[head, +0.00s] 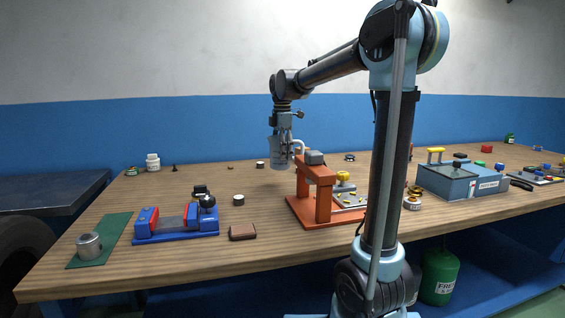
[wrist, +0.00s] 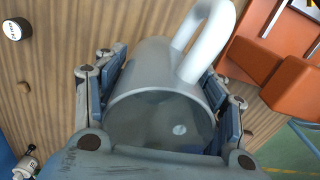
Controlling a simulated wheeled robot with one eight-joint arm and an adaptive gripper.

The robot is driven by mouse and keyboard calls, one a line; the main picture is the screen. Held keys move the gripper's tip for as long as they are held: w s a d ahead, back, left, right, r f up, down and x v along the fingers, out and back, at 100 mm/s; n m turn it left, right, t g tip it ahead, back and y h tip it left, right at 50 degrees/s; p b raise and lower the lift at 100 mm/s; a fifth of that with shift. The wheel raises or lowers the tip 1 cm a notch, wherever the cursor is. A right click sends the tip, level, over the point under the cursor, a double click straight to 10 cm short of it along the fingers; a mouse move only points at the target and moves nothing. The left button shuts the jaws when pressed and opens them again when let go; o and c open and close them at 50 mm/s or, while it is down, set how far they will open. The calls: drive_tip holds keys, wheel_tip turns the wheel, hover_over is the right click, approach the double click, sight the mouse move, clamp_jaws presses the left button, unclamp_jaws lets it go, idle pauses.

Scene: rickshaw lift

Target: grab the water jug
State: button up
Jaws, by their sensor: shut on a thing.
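The water jug (head: 280,154) is a grey cylinder with a pale looped handle. In the head view it hangs upright from my gripper (head: 283,139), just left of the orange stand. Its base appears to be a little above the table, though the gap is hard to judge. In the wrist view I look down into the open mouth of the jug (wrist: 160,110), with its handle at the upper right. The fingers of my gripper (wrist: 163,95) press on both sides of the jug's wall.
The orange stand (head: 318,172) with a dark block on top is close on the jug's right. A blue vise (head: 177,223), a brown wallet-like block (head: 243,232) and a metal cup (head: 88,245) on a green mat lie front left. A blue-grey toolbox (head: 447,182) stands right. Table behind is mostly clear.

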wheel_tip(320, 180, up, 10)
drive_tip(key=shift+f, duration=0.15)
idle(0.7)
